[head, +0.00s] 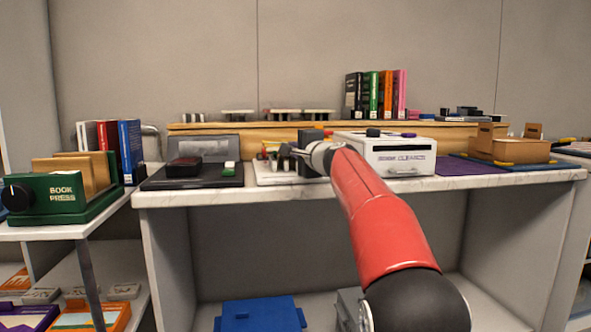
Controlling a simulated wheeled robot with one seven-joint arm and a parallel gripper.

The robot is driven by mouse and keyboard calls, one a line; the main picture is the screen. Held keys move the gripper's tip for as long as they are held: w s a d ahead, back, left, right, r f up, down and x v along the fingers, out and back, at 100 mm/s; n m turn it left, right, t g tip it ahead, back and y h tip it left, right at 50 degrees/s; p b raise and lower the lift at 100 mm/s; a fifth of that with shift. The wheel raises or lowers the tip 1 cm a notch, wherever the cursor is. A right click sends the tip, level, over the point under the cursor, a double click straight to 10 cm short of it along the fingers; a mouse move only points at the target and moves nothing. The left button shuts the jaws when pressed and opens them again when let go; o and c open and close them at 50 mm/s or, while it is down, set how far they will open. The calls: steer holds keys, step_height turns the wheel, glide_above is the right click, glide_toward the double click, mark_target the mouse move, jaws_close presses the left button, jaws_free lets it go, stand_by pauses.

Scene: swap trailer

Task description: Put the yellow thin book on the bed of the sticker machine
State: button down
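My red arm reaches from the lower right to the marble-topped counter. My gripper (285,156) is over a small machine with a white base (285,178) and a dark upright block, which may be the sticker machine; I see no label on it. The gripper hides part of this machine, and I cannot tell whether the fingers are open or shut. A small yellowish patch (269,149) shows beside the fingers, too small to identify. I cannot make out a yellow thin book for certain anywhere.
A black device (193,177) is left of the gripper and a white book cleaner (394,157) right of it. A green book press (62,195) and upright books (130,148) stand at the left. More books (373,94) stand on the wooden ledge. A wooden box (509,149) is at the right.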

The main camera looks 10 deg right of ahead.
steer(key=shift+f+b, duration=0.45)
steer(key=shift+f, duration=0.9)
steer(key=shift+f, duration=0.25)
steer(key=c, duration=1.5)
jaws_free()
steer(key=shift+r, duration=0.2)
